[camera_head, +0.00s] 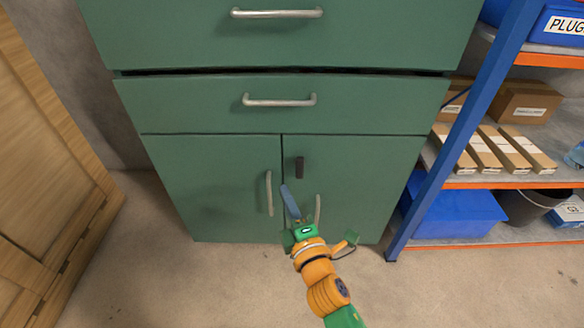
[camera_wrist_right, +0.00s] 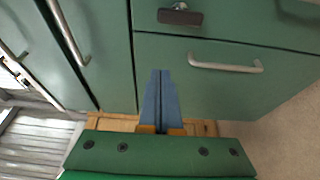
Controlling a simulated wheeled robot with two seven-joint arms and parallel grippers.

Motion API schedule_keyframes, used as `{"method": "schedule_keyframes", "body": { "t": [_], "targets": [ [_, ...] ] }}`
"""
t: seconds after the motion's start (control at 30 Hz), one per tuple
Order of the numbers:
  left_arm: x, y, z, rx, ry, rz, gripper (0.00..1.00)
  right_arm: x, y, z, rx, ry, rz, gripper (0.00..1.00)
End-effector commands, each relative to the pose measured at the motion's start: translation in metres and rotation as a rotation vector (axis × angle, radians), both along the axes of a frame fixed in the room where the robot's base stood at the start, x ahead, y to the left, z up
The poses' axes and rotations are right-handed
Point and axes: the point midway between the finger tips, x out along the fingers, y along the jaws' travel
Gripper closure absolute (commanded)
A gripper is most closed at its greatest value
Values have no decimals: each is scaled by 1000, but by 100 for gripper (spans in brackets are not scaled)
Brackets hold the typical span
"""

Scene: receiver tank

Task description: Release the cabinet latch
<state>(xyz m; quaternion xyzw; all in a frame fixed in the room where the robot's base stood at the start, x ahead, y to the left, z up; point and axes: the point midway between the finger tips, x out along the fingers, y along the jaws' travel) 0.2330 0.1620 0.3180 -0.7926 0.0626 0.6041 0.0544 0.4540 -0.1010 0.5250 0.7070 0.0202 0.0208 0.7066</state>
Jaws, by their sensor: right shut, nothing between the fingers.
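The green cabinet (camera_head: 210,165) has two lower doors side by side below wide drawers. The latch is a small dark upright bar (camera_head: 299,167) near the top inner corner of the right door; it also shows at the top of the right wrist view (camera_wrist_right: 180,15), where the cabinet appears turned sideways. My right gripper (camera_head: 285,189) has its blue fingers together and empty, below and slightly left of the latch, near the seam between the doors. In the right wrist view the fingers (camera_wrist_right: 160,72) point towards the doors, apart from the latch. My left gripper is out of view.
The left door handle (camera_head: 269,193) and right door handle (camera_head: 318,209) flank the fingers. Drawer handles (camera_head: 279,101) project above. A blue-posted shelf (camera_head: 466,110) with boxes stands right; a wooden crate (camera_head: 50,150) stands left. Concrete floor lies bare in front.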

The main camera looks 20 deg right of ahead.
Motion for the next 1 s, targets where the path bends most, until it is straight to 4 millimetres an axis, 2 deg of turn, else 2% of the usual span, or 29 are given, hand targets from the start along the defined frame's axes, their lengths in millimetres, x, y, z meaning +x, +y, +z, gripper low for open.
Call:
{"method": "schedule_keyframes", "body": {
  "t": [0.17,0.3,0.53,0.57,0.7,0.8,1.0],
  "targets": [
    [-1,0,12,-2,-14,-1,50,36,2,-1,-2,-4,-1,100],
    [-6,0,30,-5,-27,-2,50,67,3,-2,-2,-4,-1,100],
    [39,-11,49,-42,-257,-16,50,89,5,-1,-1,0,-1,100],
    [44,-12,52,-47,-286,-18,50,91,5,-1,-1,0,-2,100],
    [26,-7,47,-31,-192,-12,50,84,-19,1,-5,2,-3,100],
    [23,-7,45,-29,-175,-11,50,81,-28,0,-3,1,-3,100],
    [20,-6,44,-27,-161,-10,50,79,-34,0,0,1,-1,100]
  ]
}}
